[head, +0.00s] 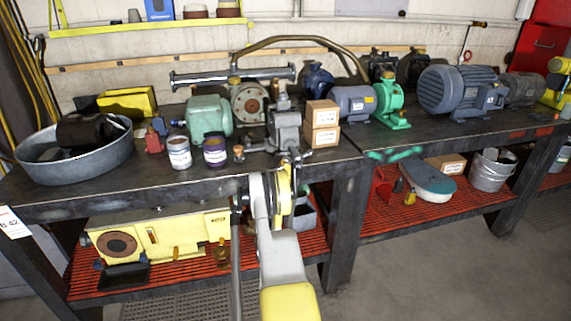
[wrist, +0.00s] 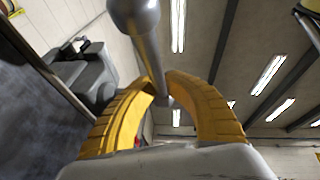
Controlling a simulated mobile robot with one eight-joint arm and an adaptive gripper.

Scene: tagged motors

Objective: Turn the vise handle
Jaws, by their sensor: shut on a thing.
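The grey vise (head: 286,127) stands at the front edge of the left workbench in the head view. Its handle (head: 301,156) hangs at the front of it, partly hidden by my gripper. My gripper (head: 287,170) reaches up from below, at the bench's front edge. In the wrist view the handle is a grey rod (wrist: 149,50) with a rounded knob at its top end. The yellow fingers of my gripper (wrist: 161,84) are closed around the rod below the knob.
Cardboard boxes (head: 321,124) stand right of the vise. A purple-labelled can (head: 215,152) and a white-labelled can (head: 179,153) stand left of it. A green motor (head: 208,116) is behind the cans. The lower red shelf (head: 310,240) is close to my arm. Floor at the front right is clear.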

